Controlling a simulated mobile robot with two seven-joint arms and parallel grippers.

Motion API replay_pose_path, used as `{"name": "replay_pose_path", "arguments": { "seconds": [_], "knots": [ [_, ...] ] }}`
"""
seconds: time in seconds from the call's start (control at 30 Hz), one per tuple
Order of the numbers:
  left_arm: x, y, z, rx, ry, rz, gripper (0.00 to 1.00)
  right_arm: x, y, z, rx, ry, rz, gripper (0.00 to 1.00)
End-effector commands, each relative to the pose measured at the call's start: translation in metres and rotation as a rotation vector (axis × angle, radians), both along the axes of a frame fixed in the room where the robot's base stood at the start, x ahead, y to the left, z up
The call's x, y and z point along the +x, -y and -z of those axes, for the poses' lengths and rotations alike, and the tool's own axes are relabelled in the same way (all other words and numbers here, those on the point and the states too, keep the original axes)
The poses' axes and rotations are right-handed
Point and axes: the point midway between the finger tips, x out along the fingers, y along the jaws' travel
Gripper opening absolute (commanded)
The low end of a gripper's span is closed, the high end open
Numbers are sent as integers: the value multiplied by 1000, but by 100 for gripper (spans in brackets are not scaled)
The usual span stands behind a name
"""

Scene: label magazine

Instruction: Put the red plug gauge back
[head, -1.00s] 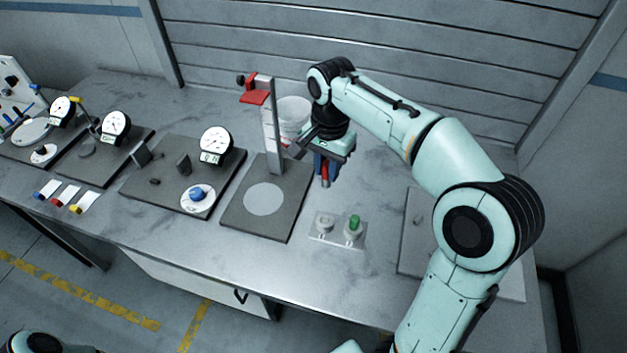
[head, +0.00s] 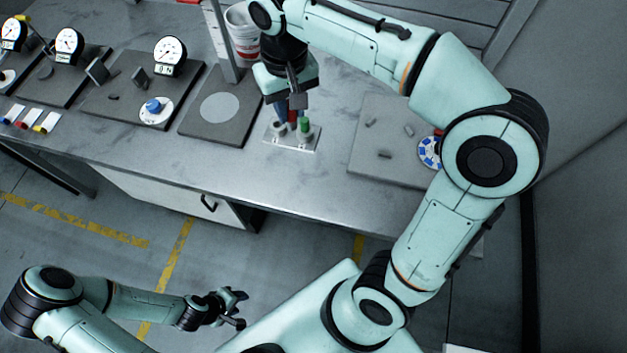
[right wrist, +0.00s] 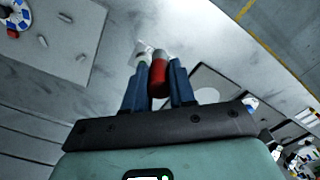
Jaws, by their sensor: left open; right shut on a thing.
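The red plug gauge (head: 292,116) is between the blue fingers of my right gripper (head: 289,117), shut on it. The right wrist view shows its red body (right wrist: 159,76) between the fingers (right wrist: 159,84). The light metal holder plate (head: 307,145) lies on the bench below, with a green plug gauge (head: 304,126) standing at its right. The red gauge is over or at the plate's left part; its lower end is hidden, so I cannot tell whether it touches. My left gripper (head: 232,309) is open and empty, low in front of the bench.
A dark plate with a grey disc (head: 221,108) and an upright stand is left of the holder. A grey mat (head: 375,140) with small parts and a blue-white disc (head: 430,152) is at right. A white bucket (head: 243,38) stands behind. The bench front is clear.

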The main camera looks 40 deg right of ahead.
Motion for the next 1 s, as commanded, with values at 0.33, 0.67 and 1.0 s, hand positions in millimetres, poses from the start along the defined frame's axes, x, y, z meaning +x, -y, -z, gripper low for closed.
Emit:
{"name": "replay_pose_path", "arguments": {
  "seconds": [0.33, 0.67, 1.0],
  "knots": [
    [-12, 0, 11, 0, -12, 0, 43, -5, -7, 40, -3, -6, -78, 0],
    [-27, 0, 27, 1, -30, 0, 43, -4, -7, 127, -2, -5, -76, 0],
    [-31, 0, 32, 0, -35, 0, 43, -3, -6, 166, -3, -2, -75, 0]
  ]
}}
